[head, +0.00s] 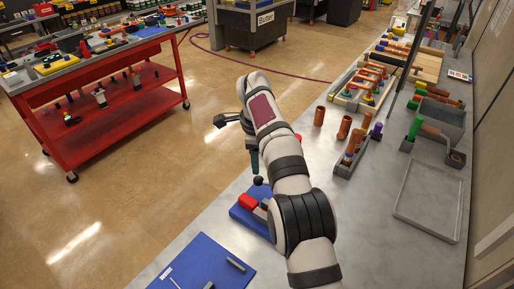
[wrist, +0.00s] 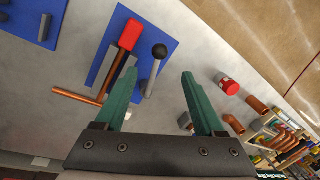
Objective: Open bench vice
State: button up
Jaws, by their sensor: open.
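In the wrist view a grey vice-like fixture (wrist: 118,78) sits on a blue mat (wrist: 98,62). A red block (wrist: 130,34) tops a copper-coloured bar beside it, and a grey lever ends in a black ball knob (wrist: 159,51). In the head view the red block (head: 248,201) and black knob (head: 258,180) show left of my arm, which hides part of the fixture. My gripper (wrist: 160,76) is open and empty, its two green fingers apart, with the knob beyond and between the fingertips. I cannot tell whether the vice jaws are apart.
Another blue mat (head: 205,262) with small grey parts lies nearer on the grey bench. A red-topped can (wrist: 228,84) and copper tubes (head: 344,127) stand to the right. An empty grey tray (head: 430,203) lies further right. A red cart (head: 105,115) stands across the floor.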

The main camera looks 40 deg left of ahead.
jog(key=r, duration=0.4)
jog(key=shift+s+d+r, duration=0.2)
jog(key=shift+s, duration=0.15)
